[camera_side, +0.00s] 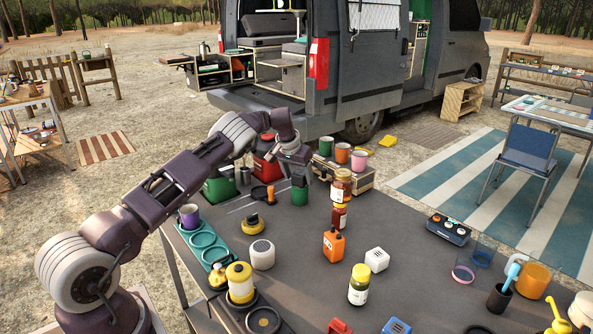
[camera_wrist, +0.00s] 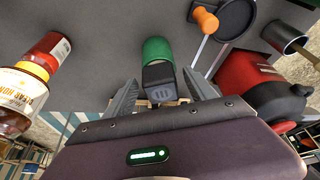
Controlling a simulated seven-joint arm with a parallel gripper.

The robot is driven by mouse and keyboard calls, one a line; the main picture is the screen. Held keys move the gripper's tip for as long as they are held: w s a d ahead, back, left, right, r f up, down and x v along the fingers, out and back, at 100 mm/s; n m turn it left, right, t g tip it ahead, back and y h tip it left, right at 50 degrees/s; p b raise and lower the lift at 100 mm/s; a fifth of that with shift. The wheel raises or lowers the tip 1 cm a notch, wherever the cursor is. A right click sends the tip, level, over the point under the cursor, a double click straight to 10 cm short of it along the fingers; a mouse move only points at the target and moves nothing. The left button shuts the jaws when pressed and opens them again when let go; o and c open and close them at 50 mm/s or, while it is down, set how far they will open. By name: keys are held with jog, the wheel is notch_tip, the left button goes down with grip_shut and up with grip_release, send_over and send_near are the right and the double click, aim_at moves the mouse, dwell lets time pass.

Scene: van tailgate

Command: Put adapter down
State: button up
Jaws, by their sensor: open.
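My gripper (camera_wrist: 163,90) is open, with one finger on each side of a dark, blocky piece (camera_wrist: 158,80) with a small two-slot marking, which looks like the adapter. I cannot tell whether the fingers touch it. A green cylinder (camera_wrist: 157,50) sits directly beyond the dark piece in the wrist view; whether the piece rests in or on it is unclear. In the side view, my gripper (camera_side: 298,174) is low over the far part of the grey table, right above the green cylinder (camera_side: 299,194). The adapter is hard to make out there.
An orange-handled tool (camera_wrist: 207,20) and a red container (camera_wrist: 262,85) are close on one side. Honey jars (camera_side: 341,187) stand on the other. A wooden crate (camera_side: 352,180) with cups is behind. The grey table (camera_side: 400,235) has bare room centre-right.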

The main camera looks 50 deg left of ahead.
jog(key=s+d+r+h, duration=0.1)
jog(key=s+d+r, duration=0.3)
jog(key=r, duration=0.6)
jog(key=s+d+r, duration=0.4)
jog(key=r, duration=0.5)
jog(key=s+d+r+t+h, duration=0.1)
jog(key=s+d+r+h, duration=0.1)
jog(key=s+d+r, duration=0.8)
jog(key=s+d+m, duration=0.3)
jog(key=s+d, duration=0.9)
jog(key=s, duration=0.4)
jog(key=s+d+f+m+y, duration=0.1)
jog(key=s+f, duration=0.5)
jog(key=s, duration=0.6)
jog(key=shift+d+f+t, duration=0.2)
jog(key=shift+d+t, duration=0.1)
jog(key=shift+d, duration=0.25)
